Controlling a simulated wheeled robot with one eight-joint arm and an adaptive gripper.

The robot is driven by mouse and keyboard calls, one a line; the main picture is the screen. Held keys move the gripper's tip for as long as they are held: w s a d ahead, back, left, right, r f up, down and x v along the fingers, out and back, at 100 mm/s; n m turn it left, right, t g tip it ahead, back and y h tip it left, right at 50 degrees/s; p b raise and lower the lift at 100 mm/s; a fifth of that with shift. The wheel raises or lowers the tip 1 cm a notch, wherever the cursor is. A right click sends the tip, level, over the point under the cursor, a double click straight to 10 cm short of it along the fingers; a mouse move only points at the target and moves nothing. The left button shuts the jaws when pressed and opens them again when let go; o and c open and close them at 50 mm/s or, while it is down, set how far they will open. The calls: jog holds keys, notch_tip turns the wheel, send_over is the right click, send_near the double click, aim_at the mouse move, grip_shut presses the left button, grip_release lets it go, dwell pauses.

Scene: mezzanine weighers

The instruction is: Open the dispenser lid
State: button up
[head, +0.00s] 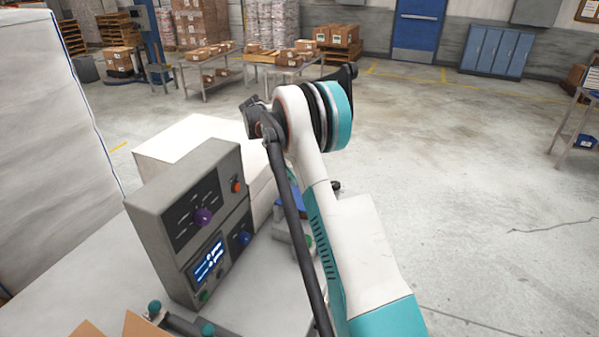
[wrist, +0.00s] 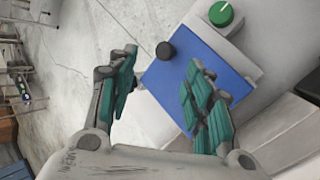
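A flat blue panel (wrist: 205,62), which looks like the dispenser lid, sits on a light grey housing (wrist: 262,45) in the wrist view. A round black knob (wrist: 166,50) stands near the panel's upper left edge. My gripper (wrist: 163,72) is open and empty, its two green-padded fingers spread. The knob shows in the gap between the fingertips, apart from both; its distance is hard to tell. The right finger covers part of the panel. In the head view a bit of the blue panel (head: 291,200) shows beside my arm, which hides the rest and my gripper.
A green knob (wrist: 220,14) sits on the housing beside the panel. Open concrete floor (head: 470,180) lies to the right.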

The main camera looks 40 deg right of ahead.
jog(key=shift+r, duration=0.15)
notch_tip(320, 180, up, 10)
dwell(0.5)
dwell(0.4)
